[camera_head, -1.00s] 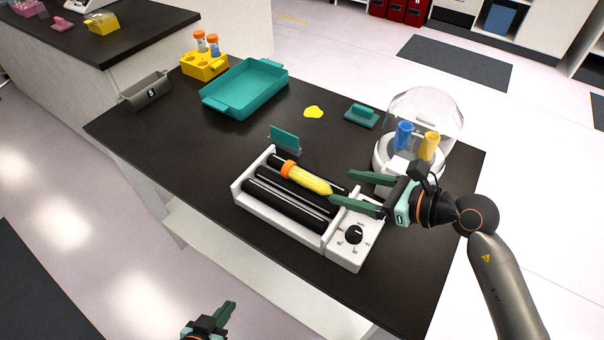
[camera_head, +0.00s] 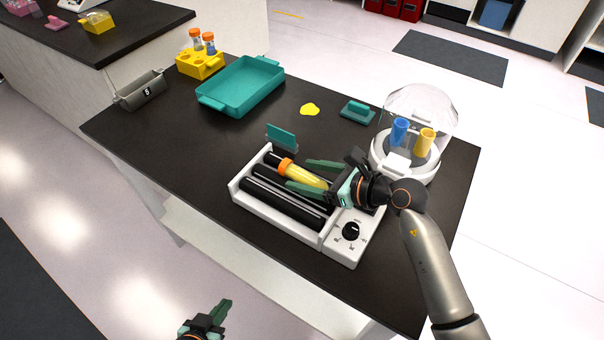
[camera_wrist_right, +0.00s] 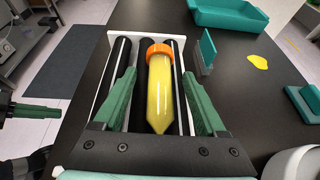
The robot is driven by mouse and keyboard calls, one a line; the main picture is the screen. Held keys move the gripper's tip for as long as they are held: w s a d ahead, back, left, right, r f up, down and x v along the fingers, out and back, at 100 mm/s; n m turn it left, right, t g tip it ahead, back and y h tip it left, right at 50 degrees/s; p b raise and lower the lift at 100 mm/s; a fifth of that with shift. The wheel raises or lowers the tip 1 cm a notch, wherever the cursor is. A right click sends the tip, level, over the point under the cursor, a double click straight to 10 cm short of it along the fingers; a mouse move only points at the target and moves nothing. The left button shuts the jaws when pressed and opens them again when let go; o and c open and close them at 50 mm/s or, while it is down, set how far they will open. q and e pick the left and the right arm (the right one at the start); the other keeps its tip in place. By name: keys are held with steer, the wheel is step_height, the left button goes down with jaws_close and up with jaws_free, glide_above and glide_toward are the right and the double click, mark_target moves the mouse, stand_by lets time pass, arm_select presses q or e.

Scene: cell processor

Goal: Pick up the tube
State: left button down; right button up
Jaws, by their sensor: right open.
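The tube (camera_head: 303,175) is yellow with an orange cap and lies on the black rollers of a white roller machine (camera_head: 280,222). In the right wrist view the tube (camera_wrist_right: 160,95) lies lengthwise, with its cap at the far end and its pointed tip towards me. My right gripper (camera_head: 306,175) is open, with one green finger on each side of the tube; gaps show between the fingers and the tube. My left gripper (camera_head: 219,317) is at the bottom edge of the head view, away from the table; its jaw opening is not clear.
A teal tray (camera_head: 243,88), a yellow rack (camera_head: 200,65) with orange-capped tubes and a grey bin (camera_head: 140,91) stand at the far left. A clear-domed centrifuge (camera_head: 412,140) with blue and yellow tubes is close to my right arm. A teal upright plate (camera_head: 282,136) stands behind the rollers.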

steer(key=shift+c, duration=0.4)
jaws_close()
steer(key=shift+r, duration=0.4)
step_height(320, 180, up, 2)
steer(key=shift+r, duration=0.1)
steer(key=s+d+r, duration=0.5)
steer(key=d+r, duration=0.5)
steer(key=d, duration=0.3)
steer(key=shift+b, duration=0.4)
steer(key=shift+d, duration=0.1)
